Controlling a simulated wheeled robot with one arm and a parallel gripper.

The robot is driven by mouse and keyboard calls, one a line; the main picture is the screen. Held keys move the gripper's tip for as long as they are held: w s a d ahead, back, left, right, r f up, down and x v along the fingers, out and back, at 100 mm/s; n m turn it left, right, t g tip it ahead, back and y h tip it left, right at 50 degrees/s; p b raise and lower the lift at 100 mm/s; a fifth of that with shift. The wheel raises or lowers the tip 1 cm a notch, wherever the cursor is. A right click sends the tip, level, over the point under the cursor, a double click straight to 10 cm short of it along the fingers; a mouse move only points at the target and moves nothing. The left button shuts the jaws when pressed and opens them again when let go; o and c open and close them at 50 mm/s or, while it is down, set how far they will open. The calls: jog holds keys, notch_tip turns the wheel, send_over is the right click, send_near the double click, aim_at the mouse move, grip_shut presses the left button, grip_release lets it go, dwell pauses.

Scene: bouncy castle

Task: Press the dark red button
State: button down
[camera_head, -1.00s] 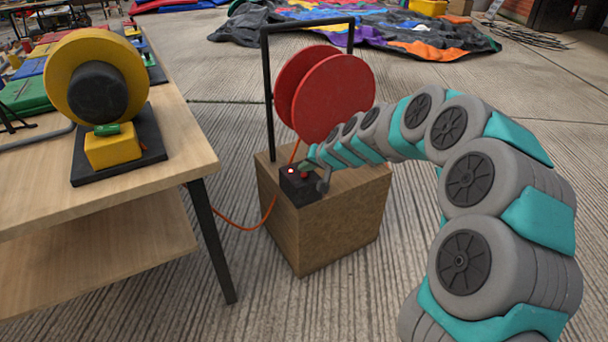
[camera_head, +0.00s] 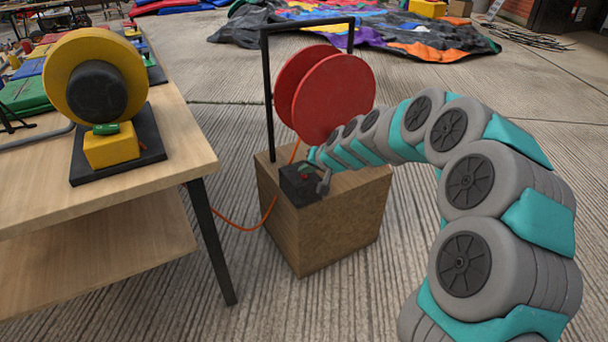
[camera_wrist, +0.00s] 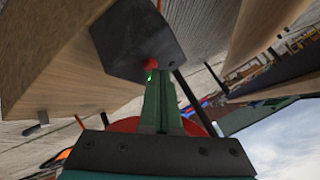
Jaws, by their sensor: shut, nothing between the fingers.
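The dark red button (camera_head: 304,177) is on top of a small black box (camera_head: 291,187), which stands on a wooden crate (camera_head: 325,225). In the wrist view the button (camera_wrist: 151,64) shows as red just beyond my fingertips, against the dark box (camera_wrist: 130,42). My gripper (camera_wrist: 152,82) is shut and empty, its green fingers together and pointing at the button. The tips overlap the button's edge in that view; I cannot tell if they touch. A small bright green spot shows by the tips. In the head view my arm's end partly hides the box top.
A red reel (camera_head: 338,97) and a black metal frame (camera_head: 267,85) stand behind the box. An orange cable (camera_head: 240,227) runs to the left. A wooden table (camera_head: 180,150) with a yellow blower (camera_head: 140,75) is at the left. Open paving lies in front.

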jog(key=shift+r, duration=0.1)
jog(key=shift+r+p, duration=0.3)
jog(key=shift+r, duration=0.4)
notch_tip(320, 180, up, 5)
jog(key=shift+p, duration=1.1)
jog(key=s+d+r+n+g+h+p, duration=0.1)
jog(key=s+d+r+g, duration=0.1)
jog(key=s, duration=0.6)
jog(key=s+d+r+n+g, duration=0.1)
jog(key=s+d+r, duration=0.1)
jog(key=s, duration=0.7)
jog(key=s+d+g+h, duration=0.1)
jog(key=s+d, duration=0.4)
jog(key=s, duration=0.6)
jog(key=s+d+g+h+p, duration=0.1)
jog(key=s+d, duration=0.4)
jog(key=s, duration=0.6)
jog(key=s+d+m+g+h+p, duration=0.1)
jog(key=s+d+g+h, duration=0.2)
jog(key=s+d, duration=0.3)
jog(key=s, duration=0.5)
jog(key=shift+s+f+g, duration=0.4)
